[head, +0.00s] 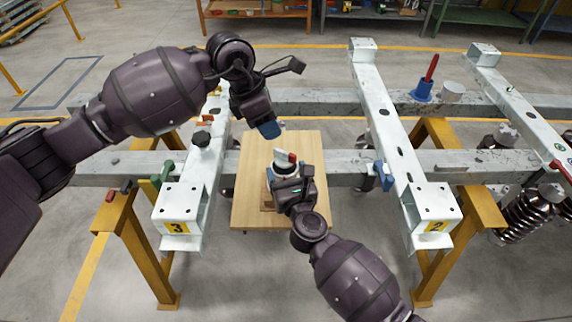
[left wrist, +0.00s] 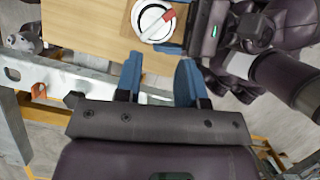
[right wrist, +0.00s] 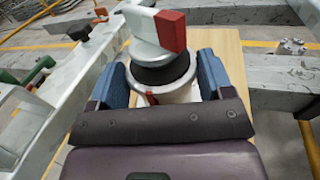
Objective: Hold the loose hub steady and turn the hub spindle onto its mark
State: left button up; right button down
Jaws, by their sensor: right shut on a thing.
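The loose hub (head: 286,170) stands upright on a wooden board (head: 252,150); it also shows in the left wrist view (left wrist: 147,33). Its spindle (head: 284,157) is a white bar handle with one red end, above a black collar (right wrist: 162,74). A red mark (right wrist: 150,97) shows on the hub's pale body below the collar. My right gripper (right wrist: 163,88) is shut around the hub's body, one blue finger on each side. My left gripper (head: 268,129) is above the board, apart from the hub. In the left wrist view its two blue fingers (left wrist: 158,82) are spread with nothing between them.
Pale steel beams (head: 385,120) flank the board on both sides, resting on grey cross rails and yellow trestles (head: 130,225). A green clamp (head: 165,172) and a black knob (head: 201,140) are at the left beam. A blue holder (head: 421,90) stands at the back right.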

pick_arm(q)
notch_tip(320, 180, down, 2)
jog(key=w+n+g, duration=0.2)
jog(key=w+n, duration=0.1)
jog(key=n+g+h, duration=0.5)
jog(key=n+h, duration=0.3)
jog(key=n, duration=1.7)
send_near(284, 151)
jog(key=shift+y, duration=0.3)
jog(key=x, duration=1)
jog(key=shift+d+r, duration=0.1)
jog(key=shift+d, duration=0.05)
jog(key=shift+c, duration=0.4)
grip_shut()
